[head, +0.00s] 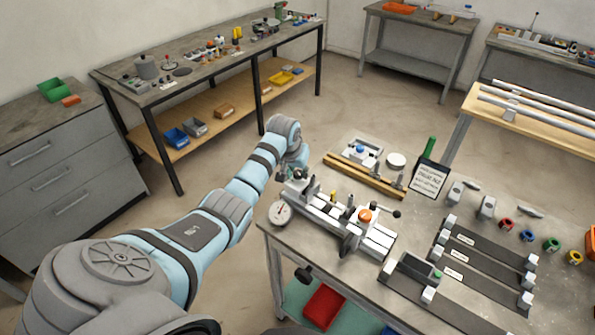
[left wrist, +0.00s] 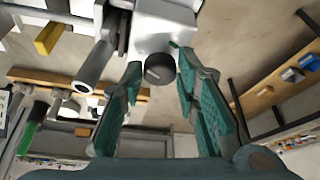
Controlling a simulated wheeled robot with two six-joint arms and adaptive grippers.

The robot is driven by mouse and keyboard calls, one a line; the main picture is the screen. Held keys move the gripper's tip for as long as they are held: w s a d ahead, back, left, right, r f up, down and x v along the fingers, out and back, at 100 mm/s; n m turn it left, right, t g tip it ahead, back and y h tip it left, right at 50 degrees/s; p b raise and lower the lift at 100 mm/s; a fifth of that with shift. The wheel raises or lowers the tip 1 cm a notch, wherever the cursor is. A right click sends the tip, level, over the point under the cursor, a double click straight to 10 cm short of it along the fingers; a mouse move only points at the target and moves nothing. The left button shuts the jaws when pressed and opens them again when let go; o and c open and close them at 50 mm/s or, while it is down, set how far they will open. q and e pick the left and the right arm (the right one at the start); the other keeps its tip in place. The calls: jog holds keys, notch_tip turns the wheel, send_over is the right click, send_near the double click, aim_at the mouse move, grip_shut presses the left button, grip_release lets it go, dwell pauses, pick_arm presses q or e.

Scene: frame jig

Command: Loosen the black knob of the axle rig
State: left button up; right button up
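The axle rig (head: 378,238) is a pale metal rail fixture near the left edge of the workbench, with an orange-topped part and a dial gauge (head: 280,212) by it. The black knob (left wrist: 160,69) shows in the left wrist view, on the end of a pale block of the rig. My left gripper (left wrist: 158,62) is open, its green-padded fingertips on either side of the knob, with a narrow gap visible on each side. In the head view my left gripper (head: 284,168) is at the rig's far left end and the knob cannot be made out. My right gripper is not in view.
A wooden bar (head: 364,182) and a round white disc (head: 396,160) lie behind the rig. A sign (head: 430,178) stands to the right of them. Dark strips (head: 470,262) with white end blocks fill the bench's right side. Open floor lies left of the bench.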

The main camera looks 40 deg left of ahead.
pick_arm(q)
grip_shut()
jog(key=n, duration=0.2)
jog(key=n+g+y, duration=0.1)
jog(key=n, duration=0.2)
jog(key=shift+d+y, duration=0.15)
jog(key=shift+y, duration=0.15)
jog(key=o, duration=0.6)
grip_release()
jog(key=shift+r, duration=0.1)
jog(key=v, duration=1.2)
jog(key=shift+w, duration=0.1)
